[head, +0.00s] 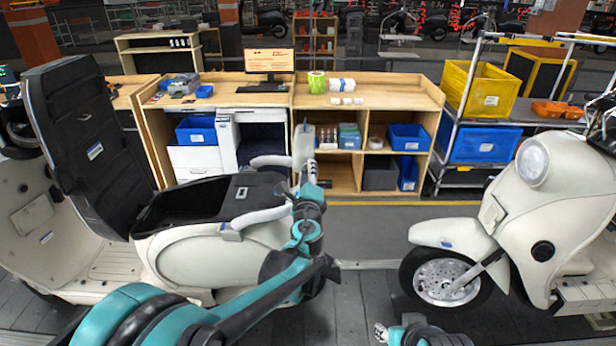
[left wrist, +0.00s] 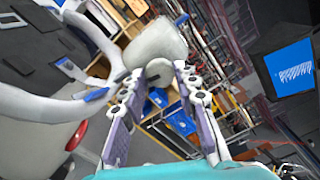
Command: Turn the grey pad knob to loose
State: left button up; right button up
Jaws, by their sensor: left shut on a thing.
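The grey pad (left wrist: 155,42) stands at the rear of the left white scooter, at the top middle of the left wrist view. In the head view the pad (head: 302,142) is a narrow upright shape. Its rounded grey knob (left wrist: 158,70) faces my left wrist camera. My left gripper (left wrist: 157,82) is shut on the knob, with one finger on each side. In the head view my left gripper (head: 309,172) covers the knob. No marking of the knob's setting can be read. Part of my right gripper (head: 381,332) shows at the bottom edge; its jaws are unclear.
The left scooter (head: 200,245) has its black seat (head: 85,130) raised and curved white grab rails (head: 262,215) near my left arm. Another white scooter (head: 545,215) stands at right. A wooden workbench (head: 385,98) with blue bins is behind. Floor between the scooters is clear.

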pick_arm(q)
jog(key=shift+n+b, duration=1.55)
jog(key=shift+n, duration=8.25)
jog(key=o, duration=1.2)
jog(key=shift+c, duration=0.2)
